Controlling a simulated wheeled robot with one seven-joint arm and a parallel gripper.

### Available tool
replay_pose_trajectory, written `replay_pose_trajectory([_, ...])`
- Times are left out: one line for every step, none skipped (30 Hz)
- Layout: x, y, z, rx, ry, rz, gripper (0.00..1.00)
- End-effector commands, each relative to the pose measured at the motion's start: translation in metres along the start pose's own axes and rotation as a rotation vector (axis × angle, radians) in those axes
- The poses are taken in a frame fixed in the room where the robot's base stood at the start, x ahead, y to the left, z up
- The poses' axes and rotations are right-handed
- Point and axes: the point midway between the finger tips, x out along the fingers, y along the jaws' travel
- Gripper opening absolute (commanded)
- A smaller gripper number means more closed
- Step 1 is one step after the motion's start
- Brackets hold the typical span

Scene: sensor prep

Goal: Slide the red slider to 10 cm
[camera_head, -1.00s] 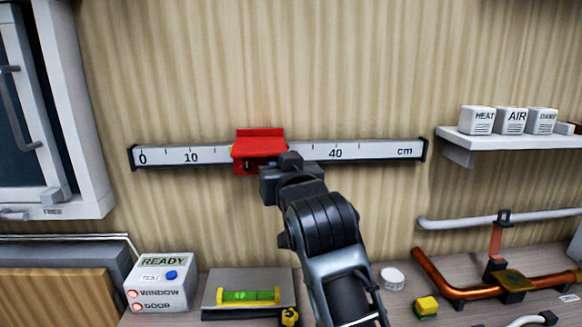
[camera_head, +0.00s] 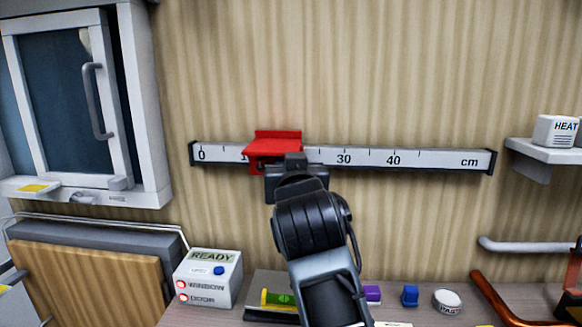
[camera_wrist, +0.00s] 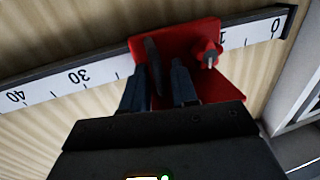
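The red slider (camera_head: 272,146) sits on the white ruler bar (camera_head: 428,159) on the wall. In the head view it covers the scale from about the 10 label to about 20; only the "1" of 10 shows at its left edge. In the wrist view the slider (camera_wrist: 205,35) has a dark upright fin (camera_wrist: 153,65) and a small peg (camera_wrist: 210,58). My gripper (camera_wrist: 160,88) straddles the fin, one finger on each side. The left finger in that view is against or very near the fin, and a narrow gap shows at the other. Contact is unclear.
A window frame (camera_head: 140,100) stands left of the ruler and a shelf (camera_head: 540,150) right of it. Below are a READY box (camera_head: 208,279), a green level (camera_head: 280,299), small blocks and a copper pipe (camera_head: 492,295). The wall above the ruler is clear.

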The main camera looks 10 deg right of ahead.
Motion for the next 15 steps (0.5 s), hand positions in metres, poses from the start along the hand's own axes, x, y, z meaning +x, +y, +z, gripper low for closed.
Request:
replay_pose_trajectory([-0.001, 0.0, 0.0, 0.0, 0.0, 0.0, 0.28])
replay_pose_trajectory([-0.002, 0.0, 0.001, 0.0, 0.0, 0.0, 0.28])
replay_pose_trajectory([-0.004, 0.0, 0.001, 0.0, 0.0, 0.0, 0.28])
replay_pose_trajectory([-0.007, 0.0, 0.001, 0.0, 0.0, 0.0, 0.28])
replay_pose_trajectory([-0.011, 0.0, 0.001, 0.0, 0.0, 0.0, 0.28])
replay_pose_trajectory([-0.016, 0.0, 0.002, 0.0, 0.0, 0.0, 0.28])
replay_pose_trajectory([-0.021, 0.0, 0.002, 0.0, 0.002, -0.001, 0.28])
replay_pose_trajectory([-0.026, 0.0, 0.002, 0.0, 0.001, -0.001, 0.28])
replay_pose_trajectory([-0.033, 0.0, 0.002, 0.0, 0.001, -0.001, 0.28])
replay_pose_trajectory([-0.038, 0.0, 0.002, 0.0, 0.001, -0.001, 0.28])
replay_pose_trajectory([-0.043, 0.0, 0.002, 0.0, 0.002, -0.001, 0.28])
replay_pose_trajectory([-0.05, -0.001, 0.002, 0.0, 0.001, -0.001, 0.28])
replay_pose_trajectory([-0.054, -0.001, 0.002, 0.0, 0.001, -0.002, 0.28])
replay_pose_trajectory([-0.058, -0.001, 0.002, 0.0, 0.001, -0.002, 0.28])
replay_pose_trajectory([-0.063, -0.001, 0.002, 0.0, 0.001, -0.002, 0.28])
